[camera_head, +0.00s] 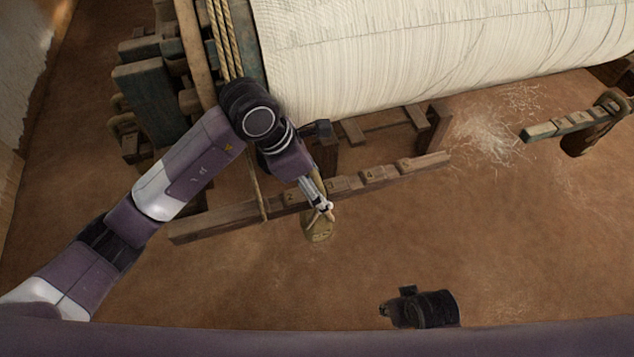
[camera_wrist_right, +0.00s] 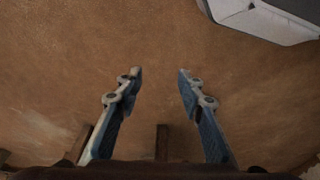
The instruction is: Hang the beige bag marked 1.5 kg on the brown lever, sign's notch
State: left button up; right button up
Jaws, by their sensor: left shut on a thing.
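The brown lever (camera_head: 215,224) runs from lower left to upper right below the cloth roll, with several small signs (camera_head: 340,183) along its right part; their marks are too small to read surely. A beige bag (camera_head: 318,232) hangs under my left gripper (camera_head: 324,208), just in front of the lever. The left gripper is shut on the bag's top; its fingers hide part of the lever. I cannot tell whether the bag touches the lever, and its marking is not readable. My right gripper (camera_wrist_right: 159,76) is open and empty in the right wrist view, above brown floor.
A large roll of off-white cloth (camera_head: 420,50) fills the top. A greenish lever (camera_head: 560,128) with a brown bag (camera_head: 594,132) at its end stands at right. Wooden loom frame parts (camera_head: 150,88) and ropes stand at left.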

pick_arm(q)
jog(key=shift+w+r, duration=0.1)
jog(key=shift+r, duration=0.05)
pick_arm(e)
jog(key=shift+w+r, duration=0.1)
jog(key=shift+r, duration=0.2)
jog(key=shift+r, duration=0.2)
jog(key=shift+r, duration=0.3)
